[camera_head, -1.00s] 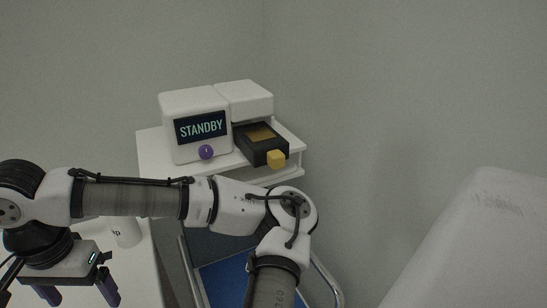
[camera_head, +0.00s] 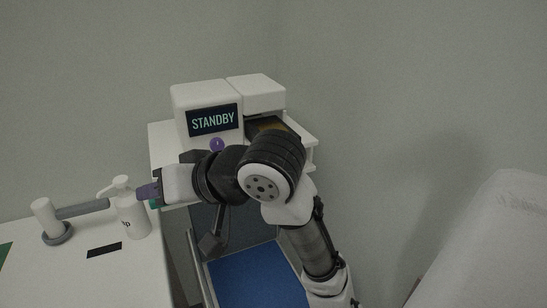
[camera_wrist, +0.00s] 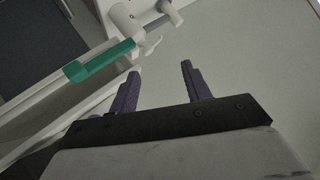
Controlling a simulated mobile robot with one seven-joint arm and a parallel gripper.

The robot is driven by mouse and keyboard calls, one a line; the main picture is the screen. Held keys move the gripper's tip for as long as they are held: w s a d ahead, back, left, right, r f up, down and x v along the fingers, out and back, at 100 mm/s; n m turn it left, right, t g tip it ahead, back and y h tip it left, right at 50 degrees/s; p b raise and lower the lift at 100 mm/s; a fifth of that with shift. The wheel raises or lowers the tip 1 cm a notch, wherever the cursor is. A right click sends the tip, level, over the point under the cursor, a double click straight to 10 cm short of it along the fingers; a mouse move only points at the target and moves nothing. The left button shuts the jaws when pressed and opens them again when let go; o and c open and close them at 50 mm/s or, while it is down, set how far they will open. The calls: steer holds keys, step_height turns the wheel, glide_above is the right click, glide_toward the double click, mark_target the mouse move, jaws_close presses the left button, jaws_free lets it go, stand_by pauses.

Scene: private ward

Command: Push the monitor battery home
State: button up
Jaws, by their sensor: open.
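The white monitor (camera_head: 180,103) stands on a white shelf at the back, its dark screen (camera_head: 213,119) reading STANDBY. A purple knob (camera_head: 217,144) sits below the screen. The battery (camera_head: 268,124) shows only as a dark and brass strip under the white housing right of the screen. My arm hides its front and yellow block, so I cannot tell how far it sticks out. My gripper (camera_head: 149,192) is left of and below the monitor, fingers pointing left, apart from the battery. In the wrist view my gripper (camera_wrist: 158,82) is open, with nothing between the purple fingers.
A white pump bottle (camera_head: 131,212) stands close by the fingertips on a white counter (camera_head: 125,280). A white post (camera_head: 46,213) with a grey rod stands further left. A blue surface (camera_head: 255,275) lies below my arm.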

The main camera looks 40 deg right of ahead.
steer(key=s+d+f+m+t+h, duration=0.15)
steer(key=s+d+t+h, duration=0.65)
steer(key=s+d, duration=1.05)
steer(key=w+d+g+h+p, duration=0.1)
steer(key=w+d, duration=0.1)
steer(key=w, duration=0.5)
steer(key=w+d+g+h+p, duration=0.1)
steer(key=w+d+p, duration=0.1)
steer(key=w, duration=0.5)
steer(key=shift+d+r, duration=0.15)
steer(key=shift+d, duration=0.1)
steer(key=shift+m, duration=0.25)
jaws_close()
